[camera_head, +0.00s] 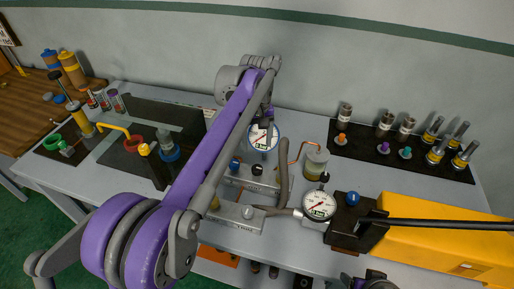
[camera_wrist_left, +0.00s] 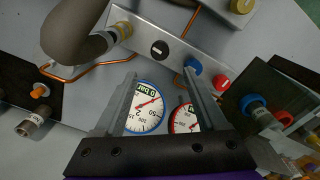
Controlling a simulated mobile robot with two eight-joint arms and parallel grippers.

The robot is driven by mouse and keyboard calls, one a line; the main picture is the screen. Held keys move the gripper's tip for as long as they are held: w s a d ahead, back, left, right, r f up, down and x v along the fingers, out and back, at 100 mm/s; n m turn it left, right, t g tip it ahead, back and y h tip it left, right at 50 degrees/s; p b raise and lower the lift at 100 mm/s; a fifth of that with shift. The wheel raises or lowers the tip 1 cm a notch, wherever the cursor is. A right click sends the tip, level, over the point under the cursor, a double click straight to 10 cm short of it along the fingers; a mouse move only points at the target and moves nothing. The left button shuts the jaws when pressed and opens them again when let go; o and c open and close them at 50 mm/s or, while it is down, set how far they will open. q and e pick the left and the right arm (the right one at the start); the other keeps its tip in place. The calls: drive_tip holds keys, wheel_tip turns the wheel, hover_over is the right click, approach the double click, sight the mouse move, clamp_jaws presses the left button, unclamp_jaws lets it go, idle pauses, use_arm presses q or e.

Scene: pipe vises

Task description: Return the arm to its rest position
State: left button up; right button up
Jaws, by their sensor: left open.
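My left arm (camera_head: 215,145), purple and grey, reaches from the lower left across the table to the upper middle in the head view. Its wrist (camera_head: 245,75) is over the back part of the table, and the gripper below it is mostly hidden by the arm. In the left wrist view my left gripper (camera_wrist_left: 160,82) has its two fingers wide apart with nothing held between them. Beyond the fingers are a blue-rimmed gauge (camera_wrist_left: 146,108) and a red-rimmed gauge (camera_wrist_left: 184,119). My right gripper cannot be made out.
A grey valve block (camera_head: 235,215), a dial gauge (camera_head: 319,205) and a yellow block (camera_head: 440,235) stand under and right of the arm. A dark tray (camera_head: 345,145) with several metal fittings lies at the back right. A wooden bench (camera_head: 25,105) is at the left.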

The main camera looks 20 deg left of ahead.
idle(0.5)
use_arm(q)
drive_tip(key=s+a+f+m+t, duration=0.1)
drive_tip(key=s+f, duration=0.3)
drive_tip(key=s, duration=0.5)
drive_tip(key=s+a+f+m+t, duration=0.1)
drive_tip(key=s+f+m+t, duration=0.1)
drive_tip(key=s, duration=0.7)
drive_tip(key=s+f+m+t, duration=0.2)
drive_tip(key=s+f, duration=0.4)
drive_tip(key=s, duration=0.3)
drive_tip(key=shift+s+a+f+m, duration=0.2)
drive_tip(key=shift+a+f+m, duration=0.15)
drive_tip(key=shift+m, duration=0.25)
